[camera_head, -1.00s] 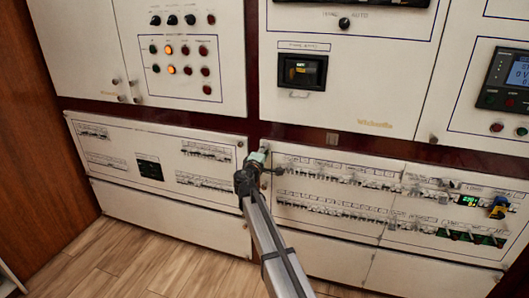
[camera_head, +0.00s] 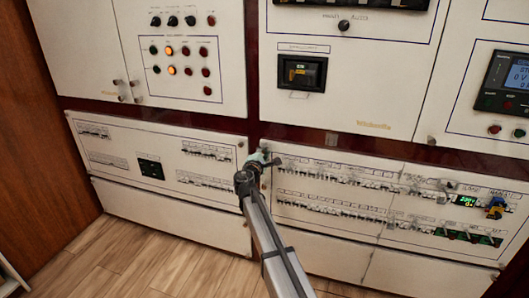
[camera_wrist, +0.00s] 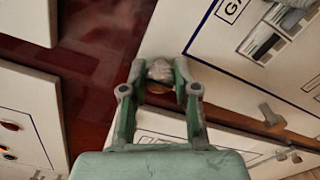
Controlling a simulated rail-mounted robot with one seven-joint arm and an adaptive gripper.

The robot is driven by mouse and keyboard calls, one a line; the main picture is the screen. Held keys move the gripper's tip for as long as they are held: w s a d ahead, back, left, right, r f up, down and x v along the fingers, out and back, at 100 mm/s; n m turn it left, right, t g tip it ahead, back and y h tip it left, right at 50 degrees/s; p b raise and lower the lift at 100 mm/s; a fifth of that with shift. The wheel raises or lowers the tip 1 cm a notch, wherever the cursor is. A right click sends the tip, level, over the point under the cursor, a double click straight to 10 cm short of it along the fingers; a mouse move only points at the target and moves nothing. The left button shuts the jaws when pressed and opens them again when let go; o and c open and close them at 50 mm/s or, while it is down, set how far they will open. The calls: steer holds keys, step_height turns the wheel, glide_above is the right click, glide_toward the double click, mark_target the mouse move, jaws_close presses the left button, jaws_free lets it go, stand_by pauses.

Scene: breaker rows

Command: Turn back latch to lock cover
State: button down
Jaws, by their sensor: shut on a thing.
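My gripper (camera_wrist: 160,90) has green fingers and is shut on the latch (camera_wrist: 160,68), a small rounded grey metal piece, in the upper middle of the wrist view. The latch sits at the corner of the white cover panel (camera_wrist: 166,40), beside the dark red frame. In the head view my gripper (camera_head: 264,157) is at the upper left corner of the lower right breaker cover (camera_head: 320,222). The latch is mostly hidden by the gripper there. The cover lies flat against the cabinet.
Rows of breakers (camera_head: 330,204) fill the lower right panel. Another white panel (camera_head: 120,140) with breakers is to the left across a dark red strip. Panels with lamps and a meter (camera_head: 509,75) are above. The wooden floor (camera_head: 120,255) is clear at lower left.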

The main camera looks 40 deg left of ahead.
steer(key=c, duration=0.9)
jaws_free()
steer(key=shift+o, duration=0.2)
steer(key=v, duration=1.2)
